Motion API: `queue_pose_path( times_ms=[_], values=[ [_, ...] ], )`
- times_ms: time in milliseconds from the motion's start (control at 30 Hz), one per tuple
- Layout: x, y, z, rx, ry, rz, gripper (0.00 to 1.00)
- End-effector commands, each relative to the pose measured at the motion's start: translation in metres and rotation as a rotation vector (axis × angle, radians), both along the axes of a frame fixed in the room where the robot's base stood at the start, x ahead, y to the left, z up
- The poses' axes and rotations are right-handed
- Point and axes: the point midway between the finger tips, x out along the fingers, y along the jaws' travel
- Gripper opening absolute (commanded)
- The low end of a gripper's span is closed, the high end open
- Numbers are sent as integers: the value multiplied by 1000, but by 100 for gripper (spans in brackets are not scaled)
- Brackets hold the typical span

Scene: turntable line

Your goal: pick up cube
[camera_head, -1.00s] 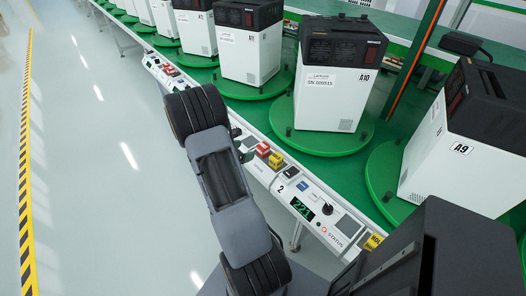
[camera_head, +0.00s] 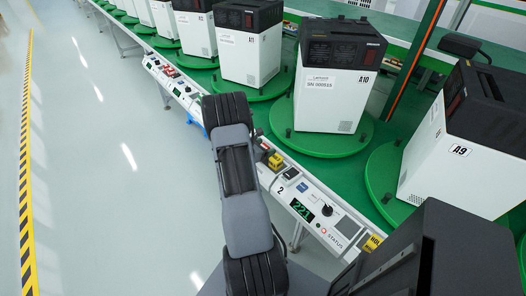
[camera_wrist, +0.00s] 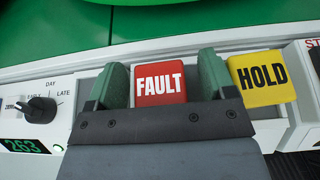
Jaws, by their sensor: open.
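A red cube marked FAULT (camera_wrist: 160,84) sits on the white panel edge in the wrist view. My gripper (camera_wrist: 162,76) is open, with one green finger on each side of the red cube. Small gaps seem to show beside the cube; contact cannot be told. A yellow cube marked HOLD (camera_wrist: 262,78) stands just right of the right finger.
A knob (camera_wrist: 40,108) and a green number display (camera_wrist: 20,145) are left of the gripper. White machines (camera_head: 325,100) stand on green turntables (camera_head: 320,142) behind the panel. Another yellow block (camera_head: 373,243) is at the lower right. The floor at left is clear.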

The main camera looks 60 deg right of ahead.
Motion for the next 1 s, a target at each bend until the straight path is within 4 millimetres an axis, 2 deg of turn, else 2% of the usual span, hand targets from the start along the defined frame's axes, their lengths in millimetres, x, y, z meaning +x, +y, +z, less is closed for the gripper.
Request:
queue_pose_path(
  times_ms=[300,867,1000],
  values=[
    [-1,-4,-1,0,-1,0,77],
    [-1,-3,-1,0,-1,0,23],
    [-1,-3,-1,-1,-1,0,22]
  ],
)
